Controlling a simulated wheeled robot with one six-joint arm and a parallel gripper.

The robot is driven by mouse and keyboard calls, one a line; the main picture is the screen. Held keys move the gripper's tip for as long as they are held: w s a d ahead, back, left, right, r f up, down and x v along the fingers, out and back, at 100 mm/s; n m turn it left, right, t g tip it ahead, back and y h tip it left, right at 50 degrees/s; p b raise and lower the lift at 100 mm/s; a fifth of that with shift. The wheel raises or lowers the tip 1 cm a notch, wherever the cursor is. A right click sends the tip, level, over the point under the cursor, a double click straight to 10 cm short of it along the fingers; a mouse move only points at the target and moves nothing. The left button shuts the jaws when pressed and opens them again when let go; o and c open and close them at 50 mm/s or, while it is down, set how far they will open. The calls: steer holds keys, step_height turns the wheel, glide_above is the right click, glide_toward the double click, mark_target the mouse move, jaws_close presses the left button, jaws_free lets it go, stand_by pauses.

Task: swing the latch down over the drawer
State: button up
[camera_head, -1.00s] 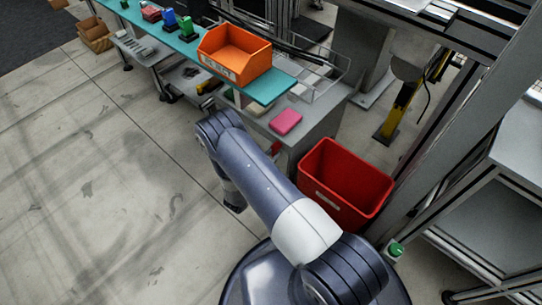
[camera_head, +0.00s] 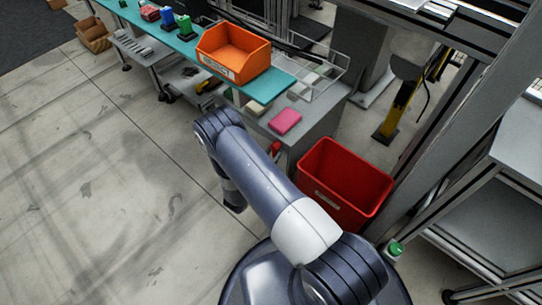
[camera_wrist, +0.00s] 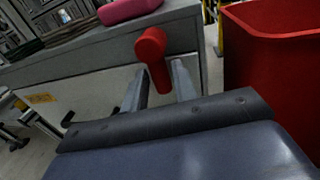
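The red latch (camera_wrist: 152,48) is on the front of the grey bench cabinet, close under its top edge, with a thick rounded end and a narrower part reaching down in the wrist picture. A small red part of it also shows in the head view (camera_head: 275,149). My gripper (camera_wrist: 160,80) is open, with one finger on each side of the latch's lower part. Whether the fingers touch it I cannot tell. The pale cabinet front (camera_wrist: 85,97), with a yellow label, lies behind the left finger; the drawer's outline is not clear. In the head view my gripper is hidden by my arm.
A red bin (camera_head: 345,185) stands just right of the cabinet, close to my arm. A pink block (camera_head: 285,121) lies on the cabinet top (camera_head: 310,130). An orange bin (camera_head: 234,52) sits on the teal shelf (camera_head: 272,84). The floor on the left is clear.

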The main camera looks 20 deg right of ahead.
steer(key=shift+o, duration=1.3)
steer(key=p+v, duration=0.2)
steer(key=v, duration=0.8)
steer(key=shift+s+a, duration=0.25)
steer(key=shift+a, duration=0.1)
steer(key=b+x, duration=0.2)
steer(key=x, duration=0.8)
steer(key=shift+w+d, duration=0.1)
steer(key=shift+d, duration=0.1)
steer(key=shift+w+d, duration=0.2)
steer(key=shift+w, duration=0.05)
steer(key=shift+a+m, duration=0.15)
steer(key=shift+m, duration=0.45)
